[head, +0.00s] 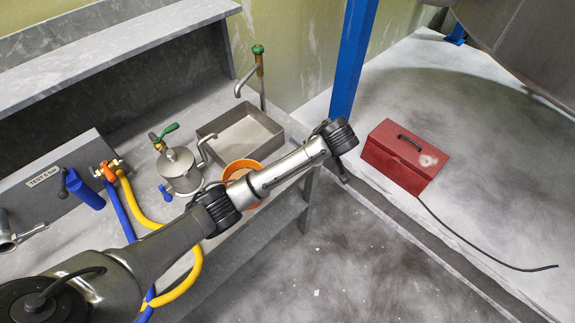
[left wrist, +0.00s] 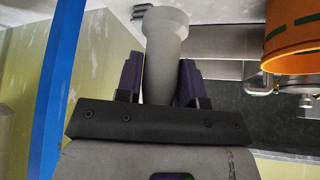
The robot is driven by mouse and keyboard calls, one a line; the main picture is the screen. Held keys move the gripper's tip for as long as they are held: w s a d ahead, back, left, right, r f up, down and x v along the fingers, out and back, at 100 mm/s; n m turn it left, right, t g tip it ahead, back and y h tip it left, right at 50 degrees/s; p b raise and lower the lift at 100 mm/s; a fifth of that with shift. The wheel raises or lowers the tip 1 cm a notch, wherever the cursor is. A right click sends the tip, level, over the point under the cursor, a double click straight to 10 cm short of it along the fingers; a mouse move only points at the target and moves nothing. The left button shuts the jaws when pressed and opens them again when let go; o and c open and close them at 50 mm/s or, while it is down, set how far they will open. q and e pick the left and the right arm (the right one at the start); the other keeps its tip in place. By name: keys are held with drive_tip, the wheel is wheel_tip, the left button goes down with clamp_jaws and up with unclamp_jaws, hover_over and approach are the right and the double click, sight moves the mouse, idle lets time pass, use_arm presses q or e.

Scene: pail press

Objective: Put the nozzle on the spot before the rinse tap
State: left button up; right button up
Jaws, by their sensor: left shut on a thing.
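My left gripper (left wrist: 160,78) is shut on a pale grey nozzle in the left wrist view. The nozzle (left wrist: 162,50) has a flared end that points away from the gripper, and its lower part sits between the dark fingers. In the head view my left arm reaches across the bench front towards the blue post; its fingers and the nozzle cannot be made out there. The rinse tap (head: 260,75), with a green top and a bent spout, stands behind a metal basin (head: 274,142). I cannot make out a marked spot before it. My right gripper is not in view.
An orange pail (head: 229,171) stands in front of the basin, partly behind my arm; it also shows in the left wrist view (left wrist: 290,45). Left of it are a lidded metal pot (head: 181,172), blue and yellow hoses, and a blue cylinder (head: 85,192). A blue post (head: 354,50) and red toolbox (head: 395,160) stand right.

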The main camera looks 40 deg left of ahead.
use_arm(q)
drive_tip(key=shift+a+f, duration=0.2)
drive_tip(key=shift+a, duration=0.1)
drive_tip(key=shift+y, duration=0.3)
drive_tip(key=a+f, duration=0.2)
drive_tip(key=a, duration=0.1)
drive_tip(key=a+f, duration=0.2)
drive_tip(key=a, duration=0.2)
drive_tip(key=s+a+f, duration=0.1)
drive_tip(key=a+f, duration=0.1)
drive_tip(key=a, duration=0.2)
drive_tip(key=shift+f+b, duration=0.3)
drive_tip(key=shift+f, duration=0.05)
wheel_tip(320, 180, down, 3)
drive_tip(key=shift+s+f, duration=0.1)
drive_tip(key=shift+f, duration=0.4)
drive_tip(key=o, duration=0.9)
drive_tip(key=shift+f, duration=0.15)
